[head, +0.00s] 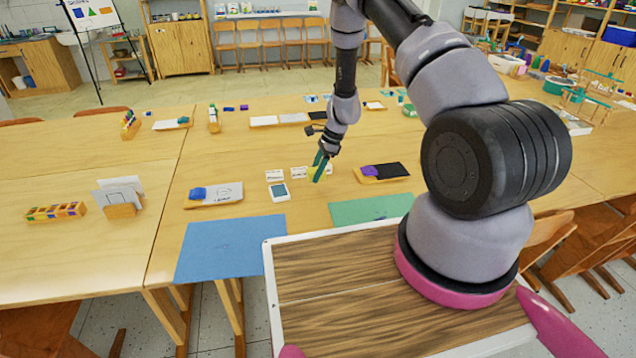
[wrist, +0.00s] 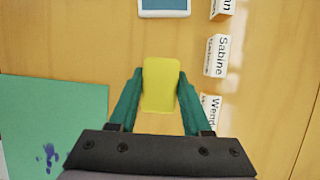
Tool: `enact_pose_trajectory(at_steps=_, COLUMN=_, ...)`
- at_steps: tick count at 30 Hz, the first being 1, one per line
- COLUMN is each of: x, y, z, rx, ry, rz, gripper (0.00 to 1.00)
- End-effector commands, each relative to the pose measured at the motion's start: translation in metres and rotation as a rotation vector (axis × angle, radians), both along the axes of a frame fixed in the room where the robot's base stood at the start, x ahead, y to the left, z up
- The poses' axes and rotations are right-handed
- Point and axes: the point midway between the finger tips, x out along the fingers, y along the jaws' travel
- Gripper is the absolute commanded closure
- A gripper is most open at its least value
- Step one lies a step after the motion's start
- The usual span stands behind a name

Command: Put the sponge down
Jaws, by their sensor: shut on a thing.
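The yellow sponge (wrist: 160,86) is between the two green fingers of my gripper (wrist: 159,92) in the wrist view. The fingers are shut on its sides, and its far end sticks out past the fingertips. In the head view my gripper (head: 319,168) points down over the middle table (head: 240,165), and a little of the sponge (head: 312,172) shows yellow beside the fingers. The table's wooden top lies under the sponge. I cannot tell whether the sponge touches it or hangs just above it.
White name blocks stand close by, one reading Sabine (wrist: 216,55). A white-framed blue tile (head: 279,191) lies left of my gripper. A green sheet (head: 370,208) and a blue sheet (head: 231,248) lie nearer me. A wooden tray with a black and purple item (head: 383,172) is to the right.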

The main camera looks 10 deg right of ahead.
Motion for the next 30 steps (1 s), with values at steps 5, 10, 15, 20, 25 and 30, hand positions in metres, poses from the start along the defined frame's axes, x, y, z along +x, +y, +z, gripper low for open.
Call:
enact_pose_trajectory(at_steps=5, x=0.000, y=0.000, z=-0.014, rx=0.001, ry=0.000, rz=0.000, gripper=1.00)
enact_pose_trajectory(at_steps=10, x=0.000, y=0.000, z=-0.038, rx=0.001, ry=0.001, rz=0.000, gripper=1.00)
enact_pose_trajectory(at_steps=15, x=0.000, y=0.000, z=-0.043, rx=0.001, ry=-0.001, rz=0.001, gripper=1.00)
enact_pose_trajectory(at_steps=20, x=0.000, y=0.000, z=-0.043, rx=0.001, ry=0.000, rz=0.001, gripper=1.00)
enact_pose_trajectory(at_steps=25, x=0.000, y=0.000, z=-0.045, rx=0.001, ry=0.000, rz=0.001, gripper=0.22)
enact_pose_trajectory(at_steps=30, x=0.000, y=0.000, z=-0.045, rx=0.001, ry=-0.001, rz=0.001, gripper=0.22)
